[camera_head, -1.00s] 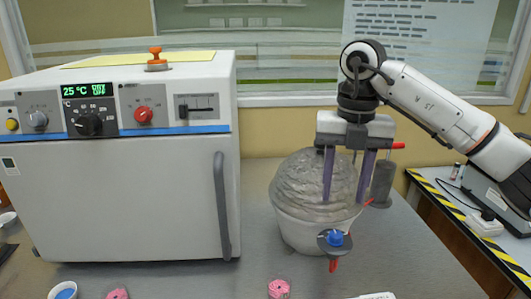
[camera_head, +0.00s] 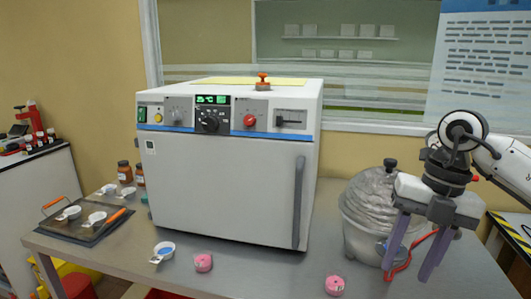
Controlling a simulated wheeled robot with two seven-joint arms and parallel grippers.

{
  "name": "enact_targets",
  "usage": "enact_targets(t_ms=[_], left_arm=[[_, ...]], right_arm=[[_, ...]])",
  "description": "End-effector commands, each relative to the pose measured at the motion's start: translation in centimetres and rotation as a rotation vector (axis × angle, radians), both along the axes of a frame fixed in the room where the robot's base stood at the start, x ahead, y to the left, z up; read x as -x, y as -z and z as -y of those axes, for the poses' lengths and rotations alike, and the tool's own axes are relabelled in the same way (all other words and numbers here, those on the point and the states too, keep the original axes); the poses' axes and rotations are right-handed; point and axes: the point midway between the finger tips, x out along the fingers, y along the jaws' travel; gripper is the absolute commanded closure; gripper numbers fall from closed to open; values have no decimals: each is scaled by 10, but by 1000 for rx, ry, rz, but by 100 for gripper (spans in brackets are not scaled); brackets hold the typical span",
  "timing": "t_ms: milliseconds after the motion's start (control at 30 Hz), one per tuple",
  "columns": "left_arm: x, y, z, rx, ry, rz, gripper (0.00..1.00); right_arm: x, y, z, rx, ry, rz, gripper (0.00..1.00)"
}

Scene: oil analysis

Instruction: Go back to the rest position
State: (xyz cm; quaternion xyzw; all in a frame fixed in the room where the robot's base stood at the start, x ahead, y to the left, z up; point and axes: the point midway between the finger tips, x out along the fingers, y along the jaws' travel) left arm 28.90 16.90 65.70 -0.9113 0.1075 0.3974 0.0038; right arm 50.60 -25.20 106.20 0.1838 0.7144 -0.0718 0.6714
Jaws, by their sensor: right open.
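My right gripper (camera_head: 416,246) is at the right of the head view. My left gripper is not in view.
A white oven (camera_head: 228,190) with a shut door stands mid-table. Pink items (camera_head: 203,262) and a white cup with blue contents (camera_head: 163,252) are near the front edge. A dark tray (camera_head: 82,237) with white cups lies left. Brown bottles (camera_head: 125,172) stand behind.

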Motion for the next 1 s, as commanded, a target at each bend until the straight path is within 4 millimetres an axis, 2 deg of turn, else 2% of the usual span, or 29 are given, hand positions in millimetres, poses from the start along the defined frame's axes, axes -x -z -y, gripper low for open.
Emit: enact_targets(t_ms=[133, 267, 367, 400, 500, 600, 633, 733, 833, 933, 967, 1000], left_arm=[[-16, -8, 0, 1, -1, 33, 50], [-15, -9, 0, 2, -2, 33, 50], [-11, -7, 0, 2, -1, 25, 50], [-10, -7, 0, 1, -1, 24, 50], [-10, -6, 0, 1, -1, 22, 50], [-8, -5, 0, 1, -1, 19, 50], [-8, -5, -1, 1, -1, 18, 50], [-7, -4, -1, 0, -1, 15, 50], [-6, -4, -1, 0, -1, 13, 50], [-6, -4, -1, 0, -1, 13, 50], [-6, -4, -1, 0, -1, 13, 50], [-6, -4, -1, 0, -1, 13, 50]], right_arm=[[7, 23, -43, -141, -84, -21, 57], [18, 41, -90, -308, -158, -40, 57], [33, 54, -140, -501, -212, -60, 57], [42, 57, -163, -606, -227, -70, 57], [62, 53, -221, -906, -221, -88, 57], [72, 38, -261, -1202, -130, -91, 57], [71, 33, -268, -1284, -85, -89, 57], [62, 20, -280, -1530, 113, -75, 57], [42, 23, -271, -1712, 385, -52, 57], [20, 49, -246, -1813, 717, -29, 57], [15, 61, -237, -1826, 825, -22, 57], [10, 81, -222, -1828, 972, -15, 57]])
